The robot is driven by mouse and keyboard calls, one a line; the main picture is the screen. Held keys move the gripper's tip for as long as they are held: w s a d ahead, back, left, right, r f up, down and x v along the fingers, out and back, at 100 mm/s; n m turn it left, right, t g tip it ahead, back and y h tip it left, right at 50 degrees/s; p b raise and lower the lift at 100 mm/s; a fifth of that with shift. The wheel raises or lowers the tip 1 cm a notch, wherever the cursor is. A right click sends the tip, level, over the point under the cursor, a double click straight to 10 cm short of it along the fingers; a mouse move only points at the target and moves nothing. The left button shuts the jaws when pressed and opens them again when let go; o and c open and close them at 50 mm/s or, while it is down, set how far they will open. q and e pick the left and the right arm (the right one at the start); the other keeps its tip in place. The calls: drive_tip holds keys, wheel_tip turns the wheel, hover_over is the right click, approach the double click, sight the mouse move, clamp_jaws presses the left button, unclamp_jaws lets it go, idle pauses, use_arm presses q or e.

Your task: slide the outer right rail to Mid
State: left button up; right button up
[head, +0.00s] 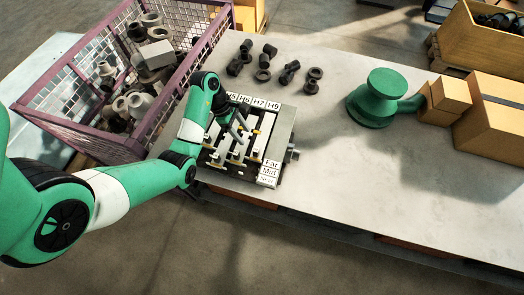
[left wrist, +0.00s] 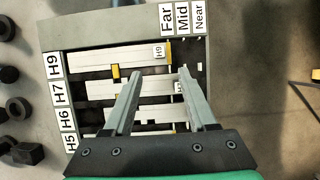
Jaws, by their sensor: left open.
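The grey rail fixture (head: 286,130) lies on the table below my left arm. Its side labels H5 to H9 and its end labels Far, Mid and Near show in both views. The outer right rail, marked H9 (left wrist: 115,58), is a white bar along the H9 edge in the left wrist view. Its tagged end, with a yellow piece, lines up about with the Far label (left wrist: 167,18). The Mid label (left wrist: 183,18) is beside that. My left gripper (left wrist: 160,73) is open over the fixture, fingertips close to the H9 rail. Contact cannot be told. My right gripper is not in view.
Several dark nuts and bolts (head: 289,72) lie behind the fixture. A green round part (head: 378,100) and cardboard boxes (head: 490,108) stand to the right. A purple wire crate (head: 103,137) of parts is at left. The table front right is clear.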

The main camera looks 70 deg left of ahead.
sight(256, 149)
use_arm(q)
drive_tip(key=b+x, duration=0.2)
drive_tip(key=x, duration=0.9)
drive_tip(key=shift+w+d+f, duration=0.2)
drive_tip(key=shift+d, duration=0.05)
clamp_jaws()
idle(0.9)
